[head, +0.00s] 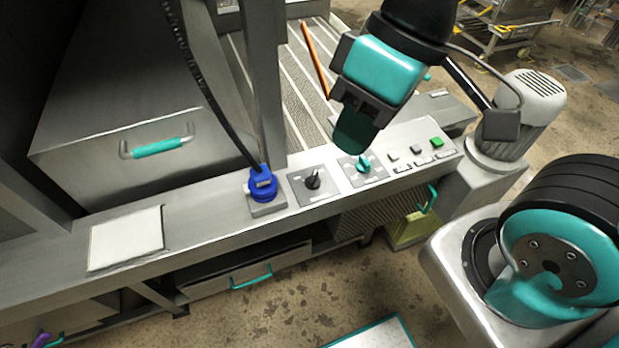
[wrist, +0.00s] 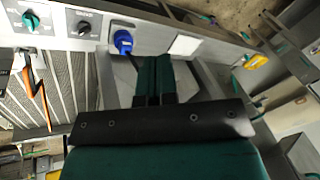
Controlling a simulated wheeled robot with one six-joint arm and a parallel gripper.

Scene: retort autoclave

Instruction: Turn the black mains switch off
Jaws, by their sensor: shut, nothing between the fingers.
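My gripper (head: 353,145) is above the panel, to the right of the black switch in the head view, over the area of the teal knob. In the wrist view its dark green fingers (wrist: 155,65) are together and empty, apart from the switch.
A teal rotary knob (head: 365,163) and several push buttons, one green (head: 437,142), lie right of the switch. A blue plug (head: 262,185) with a black cable stands just left of it. A white plate (head: 126,238) lies further left. An orange rod (head: 315,58) leans behind.

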